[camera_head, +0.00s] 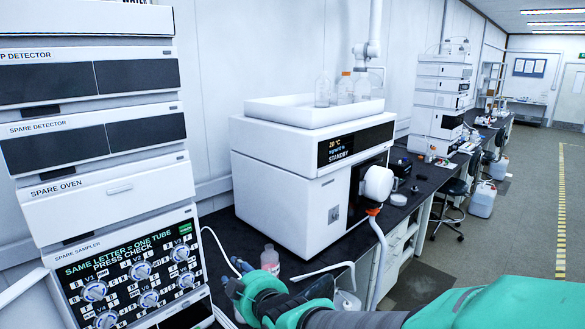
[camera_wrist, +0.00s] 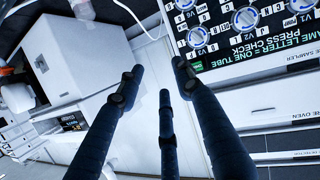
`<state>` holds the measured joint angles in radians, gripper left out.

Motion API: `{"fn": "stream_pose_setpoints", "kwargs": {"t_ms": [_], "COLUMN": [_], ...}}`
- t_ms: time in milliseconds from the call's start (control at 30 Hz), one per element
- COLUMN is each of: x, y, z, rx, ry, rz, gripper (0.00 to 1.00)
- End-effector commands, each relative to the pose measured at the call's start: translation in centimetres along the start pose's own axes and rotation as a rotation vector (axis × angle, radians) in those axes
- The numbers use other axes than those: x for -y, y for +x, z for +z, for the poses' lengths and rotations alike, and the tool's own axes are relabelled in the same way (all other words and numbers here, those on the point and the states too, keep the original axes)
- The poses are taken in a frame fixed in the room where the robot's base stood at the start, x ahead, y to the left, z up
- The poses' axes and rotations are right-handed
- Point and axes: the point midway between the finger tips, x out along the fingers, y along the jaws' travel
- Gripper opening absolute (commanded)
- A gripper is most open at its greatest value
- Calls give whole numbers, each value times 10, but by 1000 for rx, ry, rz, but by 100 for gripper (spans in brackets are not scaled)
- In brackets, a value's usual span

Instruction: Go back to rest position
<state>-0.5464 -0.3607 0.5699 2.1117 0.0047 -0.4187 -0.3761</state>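My gripper (camera_head: 236,278) is at the bottom centre of the head view, on my green and dark arm that comes in from the lower right. It is in front of the bench edge, to the right of the sampler panel (camera_head: 130,278). In the wrist view its dark fingers (camera_wrist: 158,72) are spread apart with nothing between them. The gripper is open and empty. The panel, with several round valves and the text "SAME LETTER = ONE TUBE, PRESS CHECK", also shows at the upper right of the wrist view (camera_wrist: 215,52).
A white instrument (camera_head: 275,172) reading "STANDBY" stands on the dark bench (camera_head: 420,182), with a tray (camera_head: 285,112) of bottles on top. A small pinkish bottle (camera_head: 270,260) is close behind my gripper. A stool (camera_head: 448,205) and white jug (camera_head: 482,200) stand beyond; the right aisle (camera_head: 520,215) is clear.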

Motion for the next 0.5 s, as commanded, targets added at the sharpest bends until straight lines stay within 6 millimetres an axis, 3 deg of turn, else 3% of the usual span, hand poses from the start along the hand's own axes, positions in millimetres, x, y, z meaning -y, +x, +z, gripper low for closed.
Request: {"fn": "stream_pose_setpoints", "kwargs": {"t_ms": [33, 200, 300, 500], "x": [-22, -74, -98, -127], "y": [-16, -75, -116, -206], "z": [4, 31, 48, 86], "rx": [39, 197, 287, 463], "ry": [30, 140, 210, 362], "rz": [19, 61, 90, 151], "gripper": [35, 35, 35, 35]}}
